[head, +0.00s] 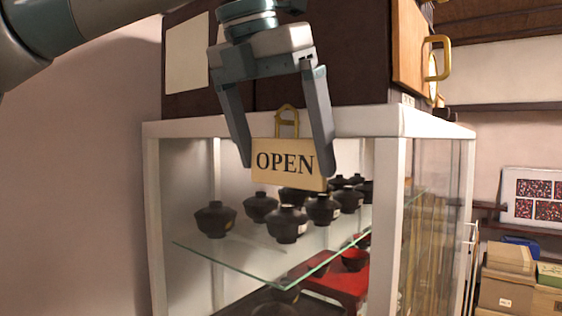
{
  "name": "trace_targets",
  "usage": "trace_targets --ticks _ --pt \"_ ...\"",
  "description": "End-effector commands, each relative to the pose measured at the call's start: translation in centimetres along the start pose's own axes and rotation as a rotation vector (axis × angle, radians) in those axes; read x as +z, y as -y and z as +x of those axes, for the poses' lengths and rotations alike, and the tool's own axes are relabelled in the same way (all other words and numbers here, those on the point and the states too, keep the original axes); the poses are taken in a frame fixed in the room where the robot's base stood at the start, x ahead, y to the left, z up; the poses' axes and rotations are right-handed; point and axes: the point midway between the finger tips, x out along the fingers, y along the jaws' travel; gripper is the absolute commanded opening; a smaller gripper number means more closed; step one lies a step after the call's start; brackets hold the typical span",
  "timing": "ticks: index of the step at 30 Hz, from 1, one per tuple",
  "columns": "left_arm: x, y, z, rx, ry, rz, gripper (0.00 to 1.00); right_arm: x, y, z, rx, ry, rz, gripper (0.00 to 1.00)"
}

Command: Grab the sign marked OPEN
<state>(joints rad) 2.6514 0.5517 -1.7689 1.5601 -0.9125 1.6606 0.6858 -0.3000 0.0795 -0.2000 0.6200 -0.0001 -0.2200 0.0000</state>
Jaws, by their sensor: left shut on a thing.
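The OPEN sign (286,165) is a pale wooden plate with dark letters and a brass-coloured hanger (287,120) on top. It is in the middle of the head view, in front of the glass display case (270,124). My left gripper (288,170) comes down from above, with one finger at each side edge of the sign. It is shut on the sign, which hangs nearly level between the fingers. Whether the hanger still touches the case cannot be told. My right gripper is not in view.
Several dark lidded bowls (287,224) stand on a glass shelf (262,270) inside the case. A red tray (345,283) is below. A dark cabinet (340,50) with a brass handle (438,58) sits on top. Cardboard boxes (507,288) are at the right.

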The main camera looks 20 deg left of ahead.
Motion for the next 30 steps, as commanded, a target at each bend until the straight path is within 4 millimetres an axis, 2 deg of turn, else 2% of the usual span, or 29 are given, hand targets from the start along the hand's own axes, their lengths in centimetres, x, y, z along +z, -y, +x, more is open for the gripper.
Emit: trace_targets --ticks 5,17,21,27,30 --pt "-2.9 0.1 -0.8 -0.002 0.003 0.001 0.71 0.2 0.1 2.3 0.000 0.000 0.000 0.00" --pt "-12.1 0.4 -4.6 -0.002 0.004 0.001 0.71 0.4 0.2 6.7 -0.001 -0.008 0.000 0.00" --pt "-13.8 0.5 -5.6 -0.001 0.001 0.001 0.71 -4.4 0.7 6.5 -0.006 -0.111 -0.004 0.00" --pt "-15.8 0.5 -6.6 -0.001 0.001 0.000 0.71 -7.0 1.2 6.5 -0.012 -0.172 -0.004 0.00" --pt "-16.3 0.6 -6.9 -0.001 0.001 0.000 0.71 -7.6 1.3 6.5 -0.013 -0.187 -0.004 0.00"
